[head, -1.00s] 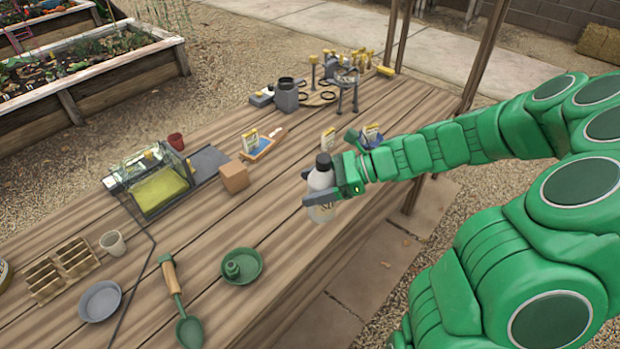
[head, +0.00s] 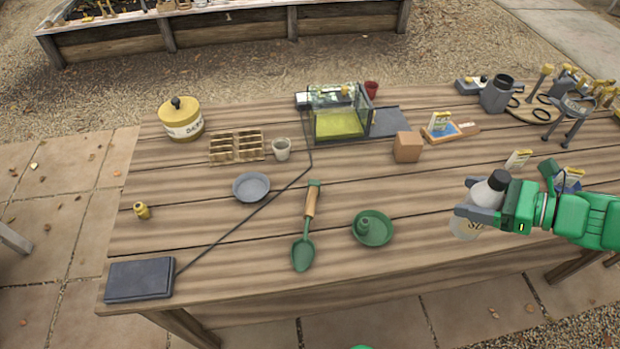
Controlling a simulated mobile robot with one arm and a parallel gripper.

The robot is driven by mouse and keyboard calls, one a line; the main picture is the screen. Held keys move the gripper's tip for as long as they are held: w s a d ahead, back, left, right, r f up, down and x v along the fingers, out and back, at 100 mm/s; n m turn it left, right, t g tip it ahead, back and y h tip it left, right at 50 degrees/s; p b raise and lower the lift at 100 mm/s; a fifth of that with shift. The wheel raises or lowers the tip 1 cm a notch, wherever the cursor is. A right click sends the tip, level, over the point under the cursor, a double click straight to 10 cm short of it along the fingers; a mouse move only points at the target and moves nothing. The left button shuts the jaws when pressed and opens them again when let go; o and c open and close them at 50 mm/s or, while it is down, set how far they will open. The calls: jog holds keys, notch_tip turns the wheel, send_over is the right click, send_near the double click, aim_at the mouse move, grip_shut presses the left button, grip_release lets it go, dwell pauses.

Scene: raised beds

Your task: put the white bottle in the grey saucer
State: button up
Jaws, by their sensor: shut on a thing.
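My gripper (head: 470,211) is at the right of the head view, shut on the white bottle (head: 467,228). The grey saucer (head: 251,187) is a shallow round dish on the table, left of centre, and looks empty. The bottle is well to the right of the saucer and apart from it.
Between bottle and saucer are a green saucer (head: 386,231) holding a small green object and a trowel (head: 304,252). A black cable (head: 232,229) runs past the grey saucer to a dark flat pad (head: 140,280).

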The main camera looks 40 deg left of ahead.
jog(key=s+a+n+g+h, duration=0.1)
jog(key=s+a+n+g, duration=0.15)
jog(key=a, duration=0.85)
jog(key=s+a+n+g, duration=0.2)
jog(key=s+a+g, duration=0.1)
jog(key=a, duration=0.8)
jog(key=s+a+n+g+h, duration=0.3)
jog(key=s+a+n+g, duration=0.1)
jog(key=s+a, duration=1.2)
jog(key=w+a+f, duration=0.3)
jog(key=a+f, duration=0.3)
jog(key=a, duration=0.1)
jog(key=w+a+f, duration=0.4)
jog(key=a+f, duration=0.2)
jog(key=shift+a, duration=0.35)
jog(key=shift+f, duration=0.2)
jog(key=o, duration=1.4)
